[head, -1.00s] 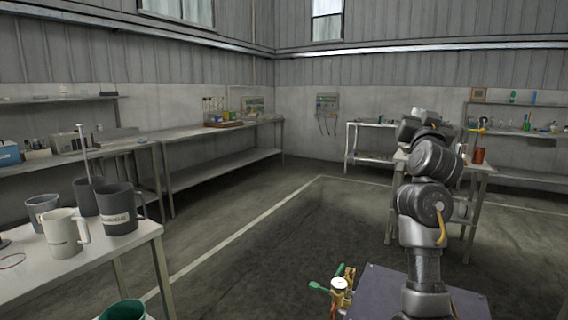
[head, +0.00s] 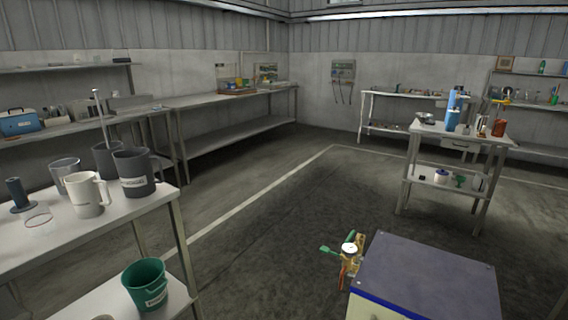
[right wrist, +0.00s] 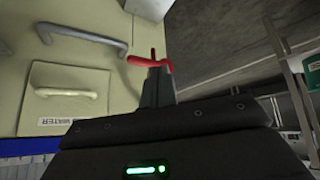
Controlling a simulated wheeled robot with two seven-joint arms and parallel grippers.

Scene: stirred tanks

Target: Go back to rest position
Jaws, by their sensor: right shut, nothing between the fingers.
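My right gripper (right wrist: 158,82) shows in the right wrist view, with its dark fingers closed together and empty. A red lever handle (right wrist: 146,62) appears right at the fingertips in that picture; I cannot tell whether they touch. Beyond it is a cream panel (right wrist: 60,75) with a grey handle (right wrist: 85,40), a pale handle and an upside-down label. Neither arm nor gripper shows in the head view now. My left gripper is in no view.
A dark-topped cabinet (head: 430,275) stands close in front, with a brass valve (head: 350,255) with a green handle on its left. A table with jugs (head: 88,194) and a green bucket (head: 145,283) is at left. A small shelved table (head: 408,170) stands at right. Floor between is clear.

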